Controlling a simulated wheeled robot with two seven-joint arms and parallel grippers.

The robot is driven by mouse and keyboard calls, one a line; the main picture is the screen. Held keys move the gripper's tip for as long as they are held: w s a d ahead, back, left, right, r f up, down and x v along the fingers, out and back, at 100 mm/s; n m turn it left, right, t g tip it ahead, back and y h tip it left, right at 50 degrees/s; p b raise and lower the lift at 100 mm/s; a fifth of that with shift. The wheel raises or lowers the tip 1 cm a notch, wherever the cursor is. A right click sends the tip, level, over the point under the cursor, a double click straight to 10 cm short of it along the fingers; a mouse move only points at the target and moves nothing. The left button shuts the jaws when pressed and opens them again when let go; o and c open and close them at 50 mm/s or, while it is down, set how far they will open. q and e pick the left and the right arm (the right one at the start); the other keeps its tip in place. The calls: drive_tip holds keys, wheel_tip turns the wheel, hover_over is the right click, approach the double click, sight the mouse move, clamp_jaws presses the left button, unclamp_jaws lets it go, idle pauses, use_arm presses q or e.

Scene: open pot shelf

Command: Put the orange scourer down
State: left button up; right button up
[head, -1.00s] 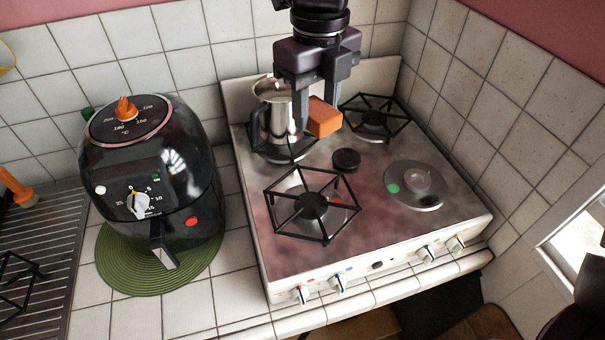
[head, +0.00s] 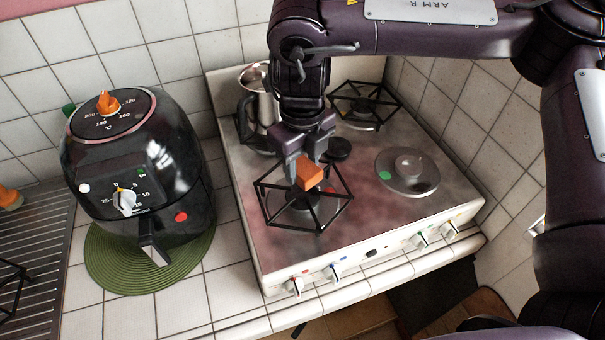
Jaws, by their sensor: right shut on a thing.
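The orange scourer (head: 309,175) is a small orange block. My right gripper (head: 307,172) is shut on it and holds it over the front left burner grate (head: 270,208) of the stove. I cannot tell whether the scourer touches the grate. My right arm comes in from the right and reaches down from above. My left gripper is not in the head view.
A steel pot (head: 258,100) stands on the back left burner, close behind my right gripper. A black air fryer (head: 135,165) stands on a green mat (head: 105,275) to the left. Tiled walls close off the back and right.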

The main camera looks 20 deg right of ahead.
sight(302, 166)
wheel_tip(302, 166, down, 3)
drive_tip(key=shift+f, duration=0.3)
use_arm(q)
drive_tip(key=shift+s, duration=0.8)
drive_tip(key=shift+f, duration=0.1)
use_arm(e)
drive_tip(key=shift+f, duration=0.3)
drive_tip(key=o, duration=0.9)
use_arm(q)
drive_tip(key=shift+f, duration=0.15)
